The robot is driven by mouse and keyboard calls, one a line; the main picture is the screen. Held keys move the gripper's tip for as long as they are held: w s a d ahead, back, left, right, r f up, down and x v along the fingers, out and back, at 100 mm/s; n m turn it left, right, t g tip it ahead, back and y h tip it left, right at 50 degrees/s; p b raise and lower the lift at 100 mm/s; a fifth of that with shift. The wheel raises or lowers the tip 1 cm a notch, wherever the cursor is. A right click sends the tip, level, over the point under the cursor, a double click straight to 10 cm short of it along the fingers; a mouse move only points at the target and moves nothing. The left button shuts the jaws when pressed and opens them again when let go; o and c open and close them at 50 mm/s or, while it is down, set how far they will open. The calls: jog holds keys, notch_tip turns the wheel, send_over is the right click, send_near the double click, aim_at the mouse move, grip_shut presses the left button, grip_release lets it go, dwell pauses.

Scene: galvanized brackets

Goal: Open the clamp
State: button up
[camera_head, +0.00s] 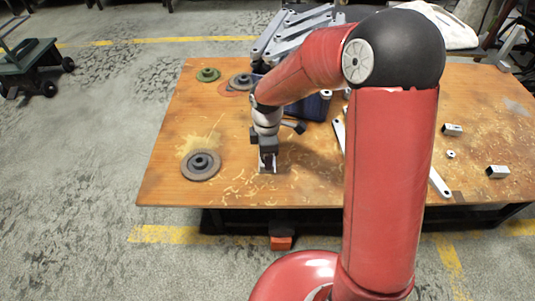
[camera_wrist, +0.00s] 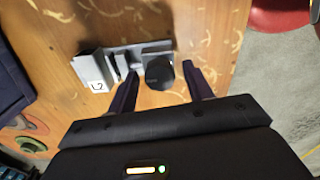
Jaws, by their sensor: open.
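The clamp (camera_wrist: 92,68) shows in the wrist view as a grey metal fixture on the wooden table. It has a block marked "L2" at its left end and a dark round knob or handle end (camera_wrist: 159,73) at its right. My gripper (camera_wrist: 160,88) is open, with one finger to each side of the dark knob. I cannot tell whether the fingers touch it. In the head view my gripper (camera_head: 267,160) points down over the table's front part and largely hides the clamp.
The worn wooden table (camera_head: 310,180) carries a dark flanged disc (camera_head: 201,165) left of my gripper. A dark blue bin (camera_head: 312,107) stands behind it, with grey brackets (camera_head: 300,30) further back. Small metal pieces (camera_head: 497,171) lie at the right. Shavings are scattered about.

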jog(key=m+b, duration=0.1)
jog(key=m, duration=0.2)
jog(key=shift+f, duration=0.1)
jog(key=m+b, duration=0.2)
jog(key=m, duration=0.4)
jog(key=shift+m, duration=0.3)
jog(key=m+b, duration=0.1)
jog(key=m, duration=0.3)
jog(key=shift+m, duration=0.3)
jog(key=m, duration=0.3)
jog(key=shift+m, duration=0.4)
jog(key=shift+c, duration=0.4)
jog(key=c, duration=0.8)
